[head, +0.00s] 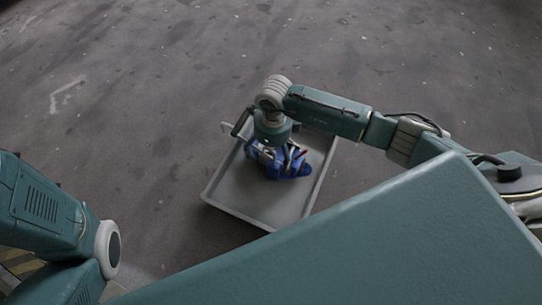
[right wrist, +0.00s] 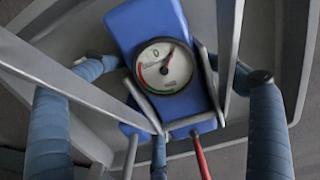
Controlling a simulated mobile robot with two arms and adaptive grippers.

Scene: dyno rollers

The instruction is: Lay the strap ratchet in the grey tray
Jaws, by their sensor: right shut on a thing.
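The grey tray (head: 246,197) lies on the floor in the middle of the head view. A blue device (head: 296,170) with metal bars is in or just over it, under my right gripper (head: 276,152). In the right wrist view, the blue device (right wrist: 145,24) has a round white dial and a red rod. My right gripper is shut on it; the exact contact is hard to make out. Whether it touches the tray floor cannot be told. I see nothing else that I can make out as a strap ratchet. My left gripper is out of view.
The concrete floor (head: 130,90) around the tray is open and clear at the back and left. The tray's raised rim also shows in the right wrist view (right wrist: 296,60). My own body covers the lower right of the head view.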

